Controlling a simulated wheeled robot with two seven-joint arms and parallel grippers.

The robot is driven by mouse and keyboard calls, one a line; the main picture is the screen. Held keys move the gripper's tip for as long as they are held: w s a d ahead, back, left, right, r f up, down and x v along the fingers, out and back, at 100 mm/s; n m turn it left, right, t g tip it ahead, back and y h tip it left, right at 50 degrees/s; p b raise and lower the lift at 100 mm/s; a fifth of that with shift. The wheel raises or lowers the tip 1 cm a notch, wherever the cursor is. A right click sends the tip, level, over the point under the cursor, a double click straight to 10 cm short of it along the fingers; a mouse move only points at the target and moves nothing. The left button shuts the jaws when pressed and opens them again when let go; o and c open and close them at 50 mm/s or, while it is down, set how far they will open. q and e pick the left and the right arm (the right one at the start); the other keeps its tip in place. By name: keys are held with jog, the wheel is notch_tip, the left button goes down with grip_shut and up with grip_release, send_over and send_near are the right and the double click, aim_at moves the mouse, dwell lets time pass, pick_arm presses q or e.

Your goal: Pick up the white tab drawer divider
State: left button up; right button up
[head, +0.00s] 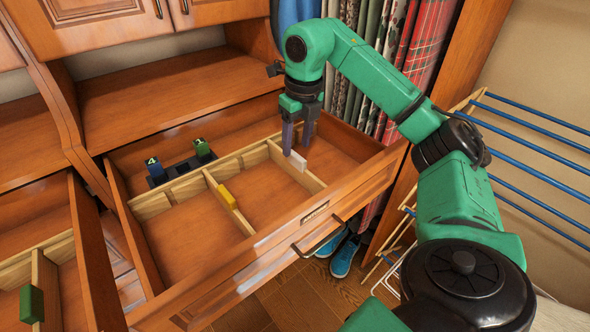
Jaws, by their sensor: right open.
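The white tab (297,160) sits on a light wooden drawer divider (311,178) in the right part of the open drawer. My right gripper (297,146) points down just above the white tab. Its two fingers are apart, one toward each side of the divider, with nothing seen between them. I cannot tell whether the fingertips touch the tab or the divider. My left gripper is out of view.
A divider with a yellow tab (227,197) stands to the left in the same drawer. A dark holder (183,169) with blue and green tabs lies behind. A green tab (31,304) is in the left drawer. A drying rack (530,150) stands at right.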

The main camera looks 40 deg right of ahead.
aim_at(297, 155)
notch_tip(297, 155, down, 4)
jog(key=shift+s+f+p, duration=0.1)
jog(key=shift+p, duration=0.3)
jog(key=shift+f, duration=0.2)
jog(key=shift+c, duration=0.6)
grip_shut()
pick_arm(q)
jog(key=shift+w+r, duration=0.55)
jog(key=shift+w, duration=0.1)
pick_arm(e)
jog(key=shift+r, duration=0.1)
